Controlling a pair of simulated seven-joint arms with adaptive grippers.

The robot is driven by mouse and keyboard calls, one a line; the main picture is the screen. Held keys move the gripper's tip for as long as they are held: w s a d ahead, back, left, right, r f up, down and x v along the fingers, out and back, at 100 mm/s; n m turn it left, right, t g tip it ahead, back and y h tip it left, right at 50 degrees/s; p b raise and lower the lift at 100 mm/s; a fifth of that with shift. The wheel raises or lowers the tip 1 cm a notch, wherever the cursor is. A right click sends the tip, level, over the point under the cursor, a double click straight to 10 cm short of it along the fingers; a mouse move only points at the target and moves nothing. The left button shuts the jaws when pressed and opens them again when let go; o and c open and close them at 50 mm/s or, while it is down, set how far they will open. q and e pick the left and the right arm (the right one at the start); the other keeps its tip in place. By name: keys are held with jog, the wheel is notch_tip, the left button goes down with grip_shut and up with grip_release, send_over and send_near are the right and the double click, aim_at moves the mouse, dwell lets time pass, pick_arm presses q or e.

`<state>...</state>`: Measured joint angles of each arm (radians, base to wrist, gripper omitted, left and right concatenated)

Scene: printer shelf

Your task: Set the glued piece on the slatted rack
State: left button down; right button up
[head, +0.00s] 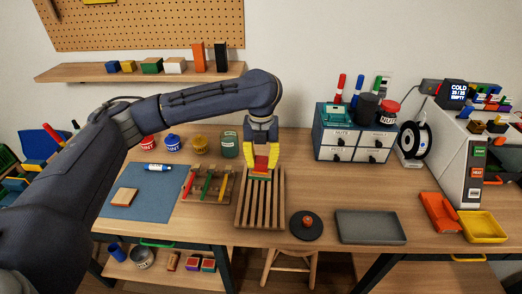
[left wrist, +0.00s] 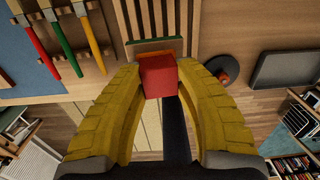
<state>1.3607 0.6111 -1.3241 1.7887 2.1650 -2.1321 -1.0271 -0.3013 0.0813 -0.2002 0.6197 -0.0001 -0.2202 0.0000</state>
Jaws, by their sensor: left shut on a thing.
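The glued piece, a red block (head: 261,164) with a thin orange layer and a flat green part beneath, is at the far end of the slatted rack. The wooden slatted rack (head: 239,221) lies on the table, its slats running front to back. My left gripper (head: 261,158) points down and is shut on the red block. In the left wrist view the red block (left wrist: 158,77) sits between the yellow fingers, with the green part (left wrist: 155,45) over the slats. I cannot tell whether the piece touches the rack. My right gripper is not in view.
A tool holder with red, green and yellow handled tools (head: 206,186) stands just left of the rack. A blue mat (head: 150,204) lies farther left. A green jar (head: 230,146) stands behind.

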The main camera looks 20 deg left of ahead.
aim_at(262, 173)
pick_arm(q)
jog(key=shift+s+d+f, duration=0.15)
jog(key=shift+d+f, duration=0.05)
jog(key=shift+f, duration=4.15)
jog(key=c, duration=0.9)
grip_release()
jog(key=shift+c, duration=0.2)
notch_tip(262, 173, up, 12)
jog(key=shift+a+f, duration=0.1)
